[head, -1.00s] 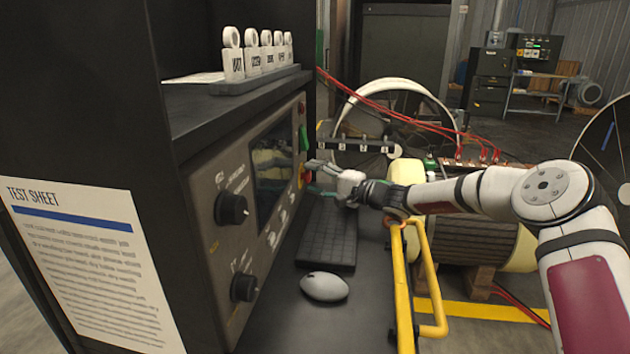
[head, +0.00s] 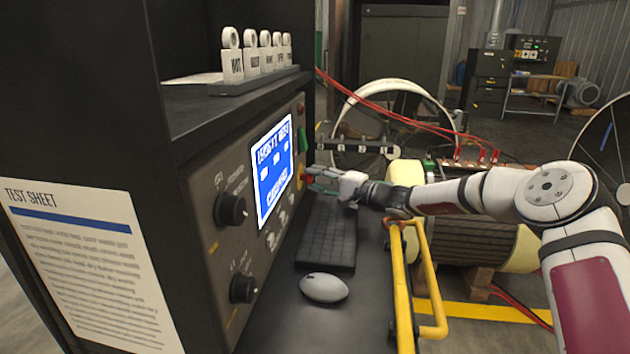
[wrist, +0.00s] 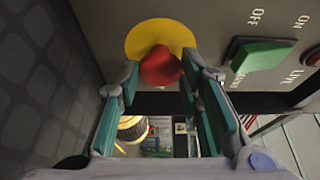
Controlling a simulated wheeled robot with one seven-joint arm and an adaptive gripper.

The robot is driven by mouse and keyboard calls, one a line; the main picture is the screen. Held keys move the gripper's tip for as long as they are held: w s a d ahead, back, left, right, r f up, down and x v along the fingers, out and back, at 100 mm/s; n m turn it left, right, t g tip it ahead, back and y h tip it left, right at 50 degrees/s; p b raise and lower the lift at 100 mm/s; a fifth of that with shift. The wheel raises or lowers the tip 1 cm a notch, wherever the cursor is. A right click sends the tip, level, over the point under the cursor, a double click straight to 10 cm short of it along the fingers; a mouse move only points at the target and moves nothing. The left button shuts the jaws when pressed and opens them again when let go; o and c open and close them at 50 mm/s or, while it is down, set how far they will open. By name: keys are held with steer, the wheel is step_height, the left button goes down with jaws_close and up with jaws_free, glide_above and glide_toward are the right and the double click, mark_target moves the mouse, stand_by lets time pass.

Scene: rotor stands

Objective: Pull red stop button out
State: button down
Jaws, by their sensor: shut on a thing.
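The red stop button (wrist: 160,66) stands in front of a round yellow backing plate (wrist: 160,36) on the grey control panel (head: 240,176). My gripper (wrist: 160,78) has its two teal-padded fingers on either side of the red button, shut on it. In the head view my gripper (head: 311,182) reaches the far right end of the panel and hides most of the button. The panel's screen (head: 272,170) is lit blue with white text. I cannot tell how far out the button sits.
A green switch (wrist: 258,54) sits beside the button, with OFF and ON marks. Below the panel, a keyboard (head: 327,238) and a mouse (head: 324,287) lie on the dark desk. A yellow rail (head: 403,290) stands at the desk's right edge.

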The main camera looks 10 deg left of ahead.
steer(key=c, duration=1.1)
jaws_free()
steer(key=shift+d, duration=0.1)
steer(key=v, duration=1.2)
